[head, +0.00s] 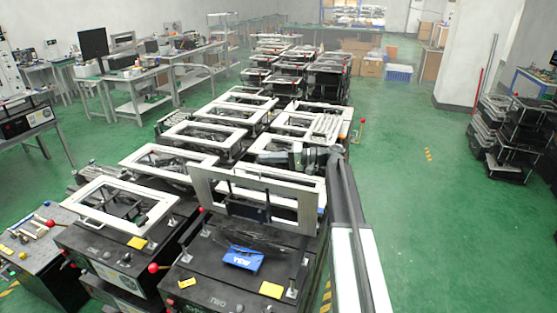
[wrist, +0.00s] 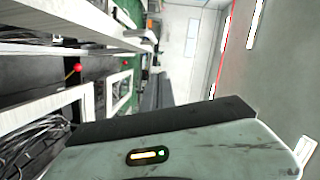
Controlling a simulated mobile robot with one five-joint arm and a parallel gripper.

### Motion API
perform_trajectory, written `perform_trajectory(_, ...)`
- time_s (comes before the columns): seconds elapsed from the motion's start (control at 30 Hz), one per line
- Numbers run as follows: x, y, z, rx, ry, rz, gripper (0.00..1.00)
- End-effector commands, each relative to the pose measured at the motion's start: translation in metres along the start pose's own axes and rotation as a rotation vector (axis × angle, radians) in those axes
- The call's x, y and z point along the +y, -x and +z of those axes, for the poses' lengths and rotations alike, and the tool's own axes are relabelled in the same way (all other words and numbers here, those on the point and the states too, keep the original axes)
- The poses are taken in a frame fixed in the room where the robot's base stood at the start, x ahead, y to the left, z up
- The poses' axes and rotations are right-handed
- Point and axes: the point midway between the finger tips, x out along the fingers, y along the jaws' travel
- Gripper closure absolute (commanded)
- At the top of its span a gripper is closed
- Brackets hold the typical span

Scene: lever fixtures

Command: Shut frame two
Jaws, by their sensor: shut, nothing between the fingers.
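The fixture marked TWO (head: 215,285) is a black box at the front centre of the head view. Its frame, frame two (head: 203,187), is a grey rectangular border that stands raised, nearly upright, at the back of the box. A blue item (head: 243,258) lies on the fixture's top. My gripper (head: 293,158) is just behind and above the frame's upper right part in the head view; I cannot tell whether it touches it. The gripper is shut and empty. Its grey body fills the bottom of the wrist view, and its fingertips are hard to make out.
A neighbouring fixture with a lowered white frame (head: 85,213) stands to the left. A red ball knob (head: 153,268) sits at fixture two's left side. More fixtures stand in rows behind.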

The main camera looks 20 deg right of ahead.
Motion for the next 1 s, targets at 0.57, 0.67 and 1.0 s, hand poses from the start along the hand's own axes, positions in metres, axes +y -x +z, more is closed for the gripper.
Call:
perform_trajectory(0.57, 0.0, -0.03, 0.039, -0.001, 0.0, 0.0, 1.0)
perform_trajectory(0.67, 0.0, -0.03, 0.039, -0.001, 0.0, 0.0, 1.0)
perform_trajectory(1.0, -0.008, -0.051, 0.06, -0.024, 0.041, 0.0, 1.0)
